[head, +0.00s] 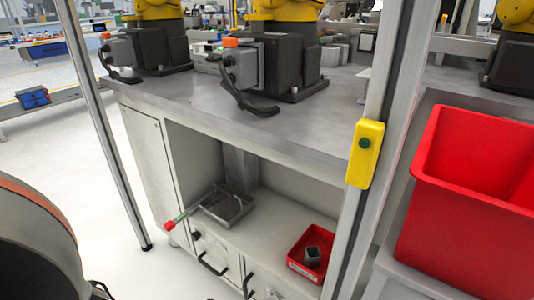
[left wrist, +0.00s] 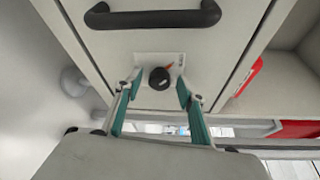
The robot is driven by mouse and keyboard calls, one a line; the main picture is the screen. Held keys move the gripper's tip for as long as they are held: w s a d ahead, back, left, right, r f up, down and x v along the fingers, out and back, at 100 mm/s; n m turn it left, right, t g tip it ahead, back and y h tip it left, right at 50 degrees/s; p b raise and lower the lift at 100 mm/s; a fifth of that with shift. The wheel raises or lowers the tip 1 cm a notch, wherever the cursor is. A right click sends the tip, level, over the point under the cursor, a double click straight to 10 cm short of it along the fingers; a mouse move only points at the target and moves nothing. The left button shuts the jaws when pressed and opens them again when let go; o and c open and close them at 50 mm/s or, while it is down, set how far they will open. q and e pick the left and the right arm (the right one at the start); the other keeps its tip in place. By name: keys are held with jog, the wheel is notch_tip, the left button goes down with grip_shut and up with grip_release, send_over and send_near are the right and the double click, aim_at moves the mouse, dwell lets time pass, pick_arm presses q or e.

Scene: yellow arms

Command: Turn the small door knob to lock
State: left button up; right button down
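The small black door knob (left wrist: 159,78) sits on a pale plate with red marks on a light grey cabinet door (left wrist: 110,48). In the head view a small dark knob (head: 196,236) shows at the front of the workbench cabinet. My left gripper (left wrist: 157,88) is open, with one teal finger on each side of the knob. Gaps show between fingertips and knob; whether the tips touch the door plate I cannot tell. The left fingers cannot be made out in the head view, and my right gripper is not in view.
A black bar handle (left wrist: 150,18) is on the same door, above the knob in the wrist view. On the open shelf are a metal tray (head: 230,208) and a red bin (head: 312,250). An aluminium post with a yellow box (head: 365,155) stands to the right.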

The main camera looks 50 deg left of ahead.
pick_arm(q)
jog(key=shift+s, duration=0.15)
jog(key=s+a+r, duration=0.1)
jog(key=s, duration=1)
jog(key=shift+s+a, duration=0.3)
jog(key=shift+a, duration=0.1)
